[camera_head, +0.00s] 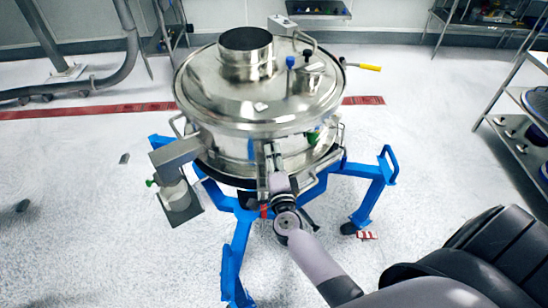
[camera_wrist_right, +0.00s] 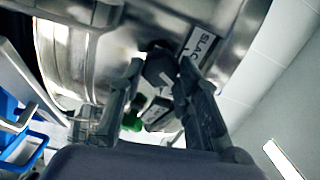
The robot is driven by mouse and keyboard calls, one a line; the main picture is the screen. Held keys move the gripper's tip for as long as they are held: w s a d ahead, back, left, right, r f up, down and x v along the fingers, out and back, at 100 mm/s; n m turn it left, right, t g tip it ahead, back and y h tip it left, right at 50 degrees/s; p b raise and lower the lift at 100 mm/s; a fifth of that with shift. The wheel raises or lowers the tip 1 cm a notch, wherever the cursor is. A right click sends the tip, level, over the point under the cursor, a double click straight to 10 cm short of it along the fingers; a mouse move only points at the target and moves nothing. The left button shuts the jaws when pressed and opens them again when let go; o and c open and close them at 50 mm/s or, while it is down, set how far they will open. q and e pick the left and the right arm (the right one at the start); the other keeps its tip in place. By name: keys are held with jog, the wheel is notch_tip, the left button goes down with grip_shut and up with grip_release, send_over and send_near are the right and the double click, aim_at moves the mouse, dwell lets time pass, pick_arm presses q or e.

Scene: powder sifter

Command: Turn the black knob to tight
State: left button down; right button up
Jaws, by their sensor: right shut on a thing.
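The steel powder sifter (camera_head: 225,95) stands on a blue frame. My right gripper (camera_head: 271,152) reaches up against the sifter's front side from the lower right in the head view. In the right wrist view my right gripper (camera_wrist_right: 160,66) has one finger on each side of the black knob (camera_wrist_right: 160,72) and is shut on it. Beside the knob, on the right, a label (camera_wrist_right: 204,34) shows letters reading "SLAC", partly cut off. In the head view the knob is too hidden by the gripper to make out. My left gripper is in neither view.
Blue legs (camera_head: 237,250) of the frame spread around the sifter. A steel side outlet (camera_head: 178,155) juts out at the left. A green part (camera_wrist_right: 131,122) shows below the knob. Shelves (camera_head: 515,130) stand at the right. The floor at the left is mostly clear.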

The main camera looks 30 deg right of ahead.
jog(key=shift+f+m+b, duration=0.1)
jog(key=shift+m+b, duration=0.25)
jog(key=shift+m, duration=1.65)
jog(key=o, duration=1.1)
jog(key=shift+o, duration=0.2)
jog(key=v, duration=1.2)
